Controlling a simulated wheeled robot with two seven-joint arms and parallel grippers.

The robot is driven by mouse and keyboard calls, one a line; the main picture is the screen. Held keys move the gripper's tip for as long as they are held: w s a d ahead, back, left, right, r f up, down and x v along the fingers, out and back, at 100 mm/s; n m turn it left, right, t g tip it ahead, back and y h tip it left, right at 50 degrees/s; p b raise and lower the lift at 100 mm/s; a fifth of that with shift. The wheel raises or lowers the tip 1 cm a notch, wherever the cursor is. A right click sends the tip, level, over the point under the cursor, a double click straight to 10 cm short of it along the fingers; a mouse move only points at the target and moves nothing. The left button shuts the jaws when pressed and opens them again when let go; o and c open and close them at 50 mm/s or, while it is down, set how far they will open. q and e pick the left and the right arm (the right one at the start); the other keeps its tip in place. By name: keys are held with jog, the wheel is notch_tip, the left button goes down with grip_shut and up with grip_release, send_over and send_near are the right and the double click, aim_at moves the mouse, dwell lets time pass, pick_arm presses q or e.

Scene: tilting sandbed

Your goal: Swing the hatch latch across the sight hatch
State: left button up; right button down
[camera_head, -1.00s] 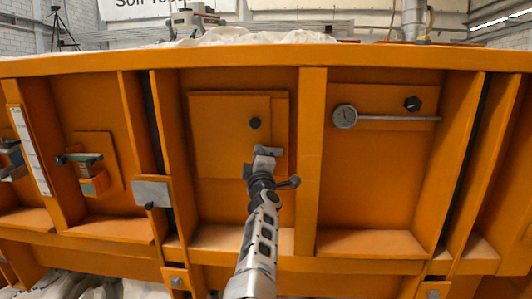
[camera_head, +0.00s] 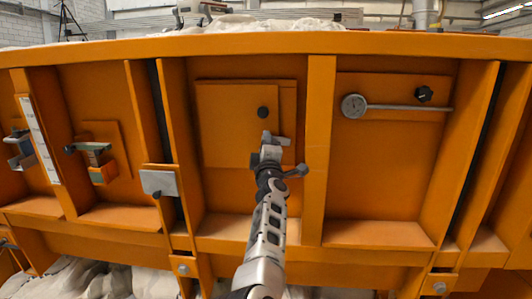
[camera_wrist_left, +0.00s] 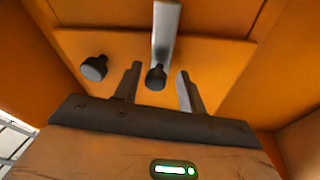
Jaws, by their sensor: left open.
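The sight hatch (camera_head: 228,135) is a square orange panel with a black knob (camera_head: 263,112) near its right side. My left gripper (camera_head: 271,150) is just below that knob, at the panel's lower right. In the left wrist view, the hatch latch (camera_wrist_left: 166,30) is a grey metal bar coming from the top edge, with a dark knob (camera_wrist_left: 156,77) at its end. My open left gripper (camera_wrist_left: 159,72) has one finger on each side of this knob; I cannot tell whether they touch it. In the head view, gripper and latch are hard to separate. My right gripper is out of view.
A grey plate (camera_head: 158,183) and a clamp-like fitting (camera_head: 90,148) are to the left.

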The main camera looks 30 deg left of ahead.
pick_arm(q)
jog(key=p+v, duration=0.5)
jog(key=v, duration=1)
jog(key=shift+s+f, duration=0.2)
jog(key=shift+s, duration=0.1)
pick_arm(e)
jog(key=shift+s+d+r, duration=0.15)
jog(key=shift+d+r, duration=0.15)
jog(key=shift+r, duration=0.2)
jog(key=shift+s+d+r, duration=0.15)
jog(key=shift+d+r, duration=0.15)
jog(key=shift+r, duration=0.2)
pick_arm(q)
jog(key=shift+d, duration=0.1)
